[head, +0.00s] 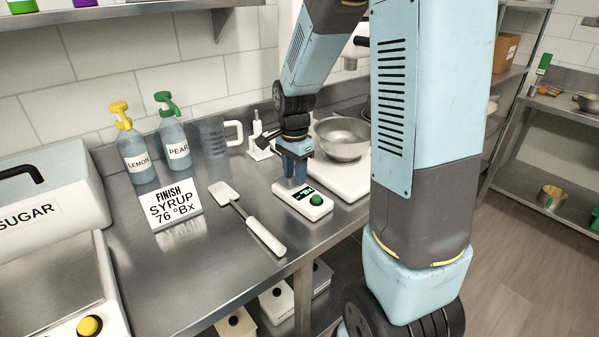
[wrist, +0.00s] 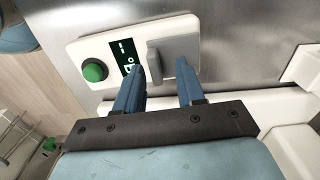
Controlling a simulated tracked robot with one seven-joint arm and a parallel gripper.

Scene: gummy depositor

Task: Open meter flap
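The meter (head: 303,200) is a small white box on the steel counter, with a green button and a dark display with light characters. In the wrist view the meter (wrist: 76,53) shows its green button at the left, the display in the middle and a grey flap (wrist: 172,50) to the right. The flap seems to lie over the meter's top; its exact angle is unclear. My gripper (head: 294,181) points down at the meter. In the wrist view its two blue fingers (wrist: 160,67) are apart, one by the display, one over the flap; contact is unclear.
A steel bowl (head: 342,138) on a white base (head: 345,177) stands close behind and right of the meter. Lemon (head: 135,150) and pear (head: 175,145) bottles and a jug (head: 213,137) stand behind.

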